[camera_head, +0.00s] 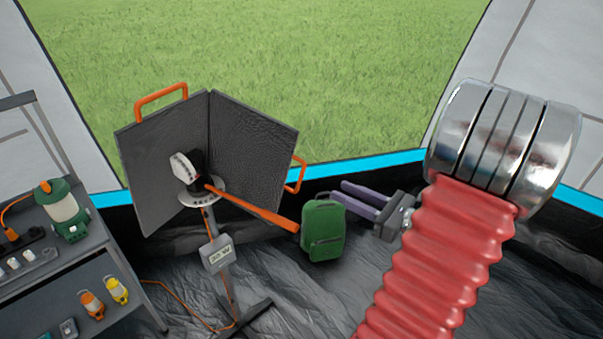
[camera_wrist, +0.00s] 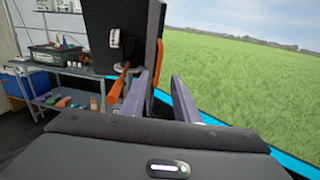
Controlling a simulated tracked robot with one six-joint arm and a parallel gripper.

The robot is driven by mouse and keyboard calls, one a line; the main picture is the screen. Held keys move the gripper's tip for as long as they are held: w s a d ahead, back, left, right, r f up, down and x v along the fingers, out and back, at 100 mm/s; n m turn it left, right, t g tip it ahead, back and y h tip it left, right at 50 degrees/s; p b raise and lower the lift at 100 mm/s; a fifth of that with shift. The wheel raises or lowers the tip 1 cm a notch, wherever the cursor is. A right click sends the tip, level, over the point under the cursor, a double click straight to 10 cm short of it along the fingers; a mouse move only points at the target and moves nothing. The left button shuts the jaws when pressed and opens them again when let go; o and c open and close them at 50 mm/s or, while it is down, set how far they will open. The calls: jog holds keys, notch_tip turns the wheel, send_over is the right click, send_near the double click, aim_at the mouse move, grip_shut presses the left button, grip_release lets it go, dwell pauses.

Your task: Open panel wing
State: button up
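The dark folding panel stands on a post, its left wing (camera_head: 163,160) and right wing (camera_head: 247,150) set at an angle to each other. An orange handle (camera_head: 161,97) is on the left wing's top edge. Another orange handle (camera_head: 297,175) is on the right wing's outer edge. An orange lever (camera_head: 252,208) reaches out from the central hub. My gripper (camera_head: 340,191) is open, to the right of the right handle and apart from it in the head view. In the wrist view, the right handle (camera_wrist: 157,62) shows beyond and between my purple fingers (camera_wrist: 160,77).
A green bag (camera_head: 322,230) sits on the floor below my fingers. A shelf with a green lantern (camera_head: 63,210) and small lamps stands at the left. An orange cable crosses the floor by the stand's foot (camera_head: 243,318). Open grass lies beyond the tent edge.

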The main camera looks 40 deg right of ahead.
aim_at(302, 173)
jog(key=shift+w, duration=0.2)
jog(key=shift+w+a, duration=0.45)
jog(key=shift+w, duration=1.75)
jog(key=shift+w+a, duration=0.5)
jog(key=shift+w, duration=1.75)
jog(key=shift+w+a, duration=0.45)
jog(key=shift+w, duration=1.75)
jog(key=shift+c, duration=0.3)
grip_shut()
